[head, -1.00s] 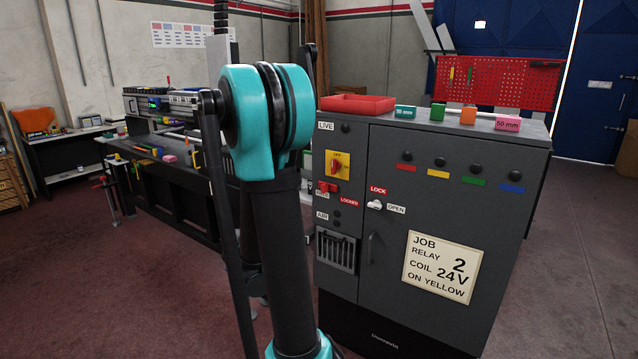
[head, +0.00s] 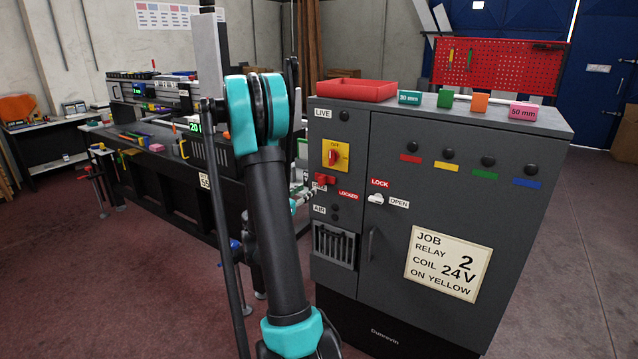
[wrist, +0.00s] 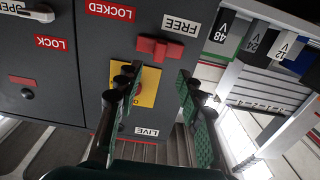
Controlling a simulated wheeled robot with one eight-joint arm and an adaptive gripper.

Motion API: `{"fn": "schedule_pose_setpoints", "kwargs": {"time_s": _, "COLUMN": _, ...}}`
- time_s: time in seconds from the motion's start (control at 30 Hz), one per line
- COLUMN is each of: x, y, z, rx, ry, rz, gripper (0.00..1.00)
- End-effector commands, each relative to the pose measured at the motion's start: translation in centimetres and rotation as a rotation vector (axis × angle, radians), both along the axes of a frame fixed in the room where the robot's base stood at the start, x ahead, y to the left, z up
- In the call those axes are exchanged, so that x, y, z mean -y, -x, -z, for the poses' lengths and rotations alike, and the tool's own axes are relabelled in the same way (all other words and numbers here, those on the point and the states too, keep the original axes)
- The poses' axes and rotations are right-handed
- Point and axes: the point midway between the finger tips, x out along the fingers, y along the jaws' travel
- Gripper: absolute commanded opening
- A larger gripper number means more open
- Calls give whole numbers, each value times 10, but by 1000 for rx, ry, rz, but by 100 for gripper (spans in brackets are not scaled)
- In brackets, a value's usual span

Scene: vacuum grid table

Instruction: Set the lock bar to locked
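The red lock bar (head: 325,180) sits on the left part of the grey cabinet's front, beside the FREE label and left of the LOCKED label (head: 348,194). In the wrist view, which is upside down, the red bar (wrist: 160,49) lies close to the FREE label (wrist: 182,25), with the LOCKED label to its left. My gripper (wrist: 158,75) is open and empty. Its two green-padded fingers point toward the panel, apart from the bar. In the head view my arm hides most of the gripper.
A yellow plate with a red rotary switch (head: 335,155) sits above the bar; in the wrist view one finger partly covers it. A white latch (head: 375,198) lies between LOCK and OPEN labels. A red tray (head: 357,90) and coloured blocks stand on the cabinet (head: 390,300). A workbench stands left.

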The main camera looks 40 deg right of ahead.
Motion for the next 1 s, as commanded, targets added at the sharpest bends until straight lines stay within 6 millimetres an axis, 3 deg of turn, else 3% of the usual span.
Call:
{"fn": "schedule_pose_setpoints", "kwargs": {"time_s": 0.2, "x": 42, "y": -16, "z": 0, "rx": 0, "ry": 0, "rz": 4, "gripper": 38}}
{"fn": "schedule_pose_setpoints", "kwargs": {"time_s": 0.43, "x": 75, "y": -30, "z": 0, "rx": 0, "ry": -1, "rz": 3, "gripper": 38}}
{"fn": "schedule_pose_setpoints", "kwargs": {"time_s": 0.63, "x": 87, "y": -36, "z": 0, "rx": 0, "ry": -1, "rz": 0, "gripper": 38}}
{"fn": "schedule_pose_setpoints", "kwargs": {"time_s": 0.93, "x": 89, "y": -37, "z": 0, "rx": 0, "ry": -1, "rz": 0, "gripper": 38}}
{"fn": "schedule_pose_setpoints", "kwargs": {"time_s": 1.0, "x": 89, "y": -37, "z": 0, "rx": 0, "ry": -1, "rz": 0, "gripper": 30}}
